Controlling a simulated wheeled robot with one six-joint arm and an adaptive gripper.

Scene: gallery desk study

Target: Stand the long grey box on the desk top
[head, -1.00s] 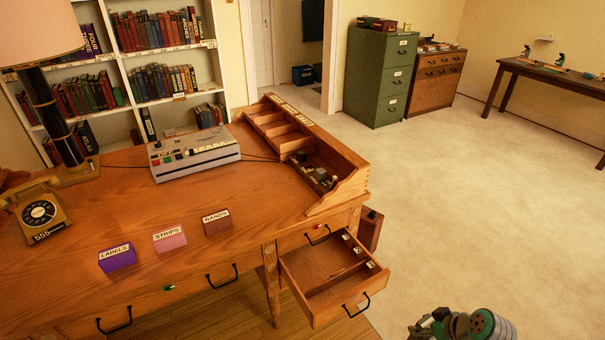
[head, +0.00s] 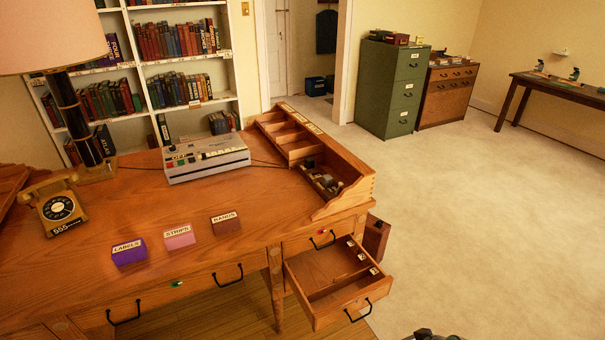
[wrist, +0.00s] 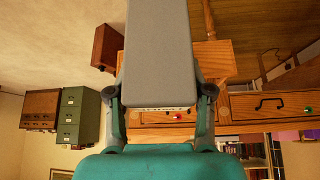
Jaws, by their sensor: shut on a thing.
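The long grey box (wrist: 158,50) is in the wrist view, reaching from the top edge down between the fingers of my gripper (wrist: 162,100). My gripper is shut on it, with a dark-jointed finger against each side. The box's upper end is cut off by the frame. The wooden desk (head: 140,205) fills the left of the head view, with bare top around the small boxes. The desk front also shows, upside down, in the wrist view (wrist: 240,108). In the head view only a dark bit of my arm (head: 432,336) shows at the bottom edge.
On the desk stand a lamp (head: 75,120), a telephone (head: 57,206), a grey machine (head: 207,160), LABELS (head: 129,252), STRIPS (head: 179,237) and BANDS (head: 226,223) boxes, and a compartment rack (head: 325,165). A drawer (head: 340,290) hangs open at right. Open floor lies beyond.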

